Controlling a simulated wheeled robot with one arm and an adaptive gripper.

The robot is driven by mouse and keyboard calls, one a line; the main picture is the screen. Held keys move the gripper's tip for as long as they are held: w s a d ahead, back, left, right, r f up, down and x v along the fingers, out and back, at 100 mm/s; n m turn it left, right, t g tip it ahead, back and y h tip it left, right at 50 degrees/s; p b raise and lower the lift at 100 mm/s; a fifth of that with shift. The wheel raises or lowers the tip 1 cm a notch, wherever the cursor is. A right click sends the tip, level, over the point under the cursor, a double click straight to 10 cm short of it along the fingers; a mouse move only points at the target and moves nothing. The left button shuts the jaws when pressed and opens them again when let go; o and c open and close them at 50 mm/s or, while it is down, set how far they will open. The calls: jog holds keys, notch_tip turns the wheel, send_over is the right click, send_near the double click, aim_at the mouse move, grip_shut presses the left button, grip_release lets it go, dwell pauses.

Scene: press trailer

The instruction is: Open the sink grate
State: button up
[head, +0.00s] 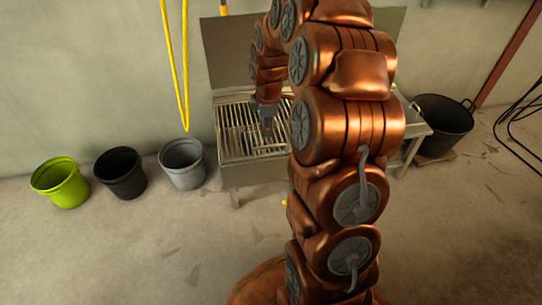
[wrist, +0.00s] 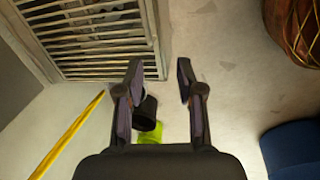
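The sink grate (head: 234,132) is a panel of pale metal slats lying flat over the steel sink (head: 253,172) by the wall. In the wrist view the grate (wrist: 95,38) fills the upper left, its frame edge beside my left-hand finger. My gripper (head: 268,122) appears over the grate in the head view, small and dark. My arm hides the sink's right part.
Green (head: 60,183), black (head: 121,173) and grey (head: 182,165) buckets stand left of the sink. A yellow hose (head: 181,75) hangs at the wall. A black tub (head: 443,127) and cables (head: 520,120) are at right. The front floor (head: 150,250) is clear.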

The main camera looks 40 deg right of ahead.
jog(key=n+b, duration=0.1)
jog(key=b, duration=0.1)
send_near(271, 146)
jog(key=f+b, duration=0.1)
jog(key=f, duration=0.1)
jog(key=w+f+b, duration=0.1)
jog(key=f, duration=0.2)
jog(key=f+b, duration=0.1)
jog(key=f, duration=0.2)
jog(key=shift+w+d, duration=0.2)
jog(key=shift+w, duration=0.05)
grip_shut()
